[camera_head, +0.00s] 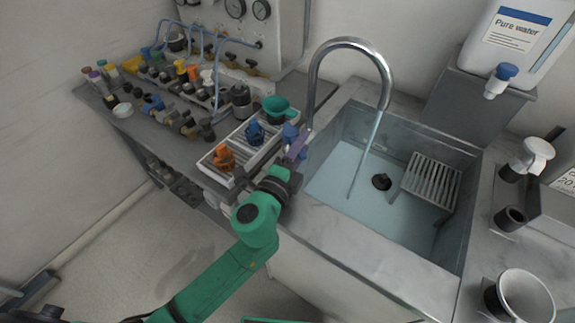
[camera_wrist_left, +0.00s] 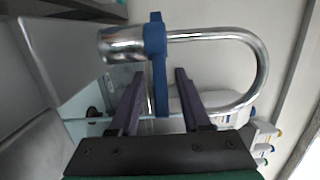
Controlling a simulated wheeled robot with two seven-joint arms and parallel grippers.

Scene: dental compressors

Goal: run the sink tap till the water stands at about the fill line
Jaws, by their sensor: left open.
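The chrome gooseneck tap (camera_head: 350,44) arches over the grey sink (camera_head: 420,262), and a thin water stream (camera_head: 366,155) runs from its spout. Pale blue water (camera_head: 335,172) covers the sink floor; I cannot make out a fill line. The tap's blue lever (camera_head: 290,132) is at the tap's base, on the sink's left side. My left gripper (camera_head: 298,148) is open at this lever. In the left wrist view the blue lever (camera_wrist_left: 155,45) stands between the two open dark fingers (camera_wrist_left: 160,78); whether either touches it is unclear. My right gripper is not in view.
A pure water container (camera_head: 513,42) stands behind; a cup (camera_head: 524,296) is at the right.

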